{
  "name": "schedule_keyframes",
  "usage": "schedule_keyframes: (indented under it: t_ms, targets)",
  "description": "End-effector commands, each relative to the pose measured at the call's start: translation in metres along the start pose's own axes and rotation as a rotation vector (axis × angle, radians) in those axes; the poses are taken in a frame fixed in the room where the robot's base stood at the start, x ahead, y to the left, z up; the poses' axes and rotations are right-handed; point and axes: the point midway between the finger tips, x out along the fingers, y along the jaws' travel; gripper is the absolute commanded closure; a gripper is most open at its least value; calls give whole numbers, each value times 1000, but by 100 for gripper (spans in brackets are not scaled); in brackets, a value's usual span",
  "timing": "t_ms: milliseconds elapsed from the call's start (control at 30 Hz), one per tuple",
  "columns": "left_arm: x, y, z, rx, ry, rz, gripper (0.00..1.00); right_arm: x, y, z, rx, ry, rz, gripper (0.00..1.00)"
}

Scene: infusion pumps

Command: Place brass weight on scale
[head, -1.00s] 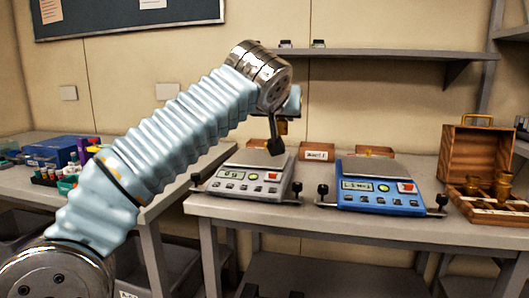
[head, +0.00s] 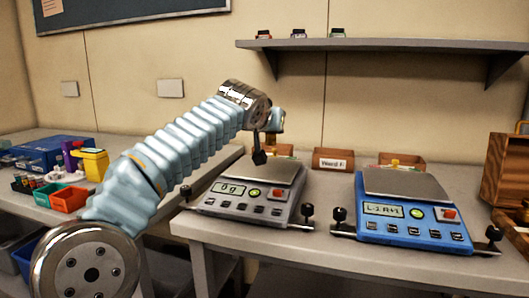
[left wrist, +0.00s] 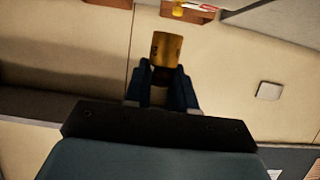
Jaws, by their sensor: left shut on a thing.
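In the left wrist view a brass weight (left wrist: 167,48), a small yellow cylinder, is held between the dark fingers of my left gripper (left wrist: 161,74). In the head view my left gripper (head: 260,156) hangs in front of the rear part of the grey scale (head: 245,207); its height above the pan (head: 277,172) is hard to judge. The grey scale's display reads 0 g. A blue scale (head: 412,232) stands to its right with a lit display that I cannot read surely. My right gripper is not in view.
Small wooden boxes, one labelled (head: 333,161), stand behind the scales. A wooden case (head: 504,171) is at the right edge. Black knobs stick out beside both scales. A wall shelf (head: 390,45) is above. Coloured bins (head: 70,198) stand on the left table.

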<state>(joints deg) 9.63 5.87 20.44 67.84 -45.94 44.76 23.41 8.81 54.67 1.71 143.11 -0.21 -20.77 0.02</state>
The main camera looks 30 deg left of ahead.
Motion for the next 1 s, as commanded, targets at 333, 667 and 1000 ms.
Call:
schedule_keyframes:
  t_ms: [333,667,1000]
  targets:
    - [32,-24,27,1,-1,-2,100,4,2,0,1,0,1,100]
    - [43,-23,54,1,3,1,100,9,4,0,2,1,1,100]
    - [44,-23,56,0,1,1,60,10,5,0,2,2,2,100]
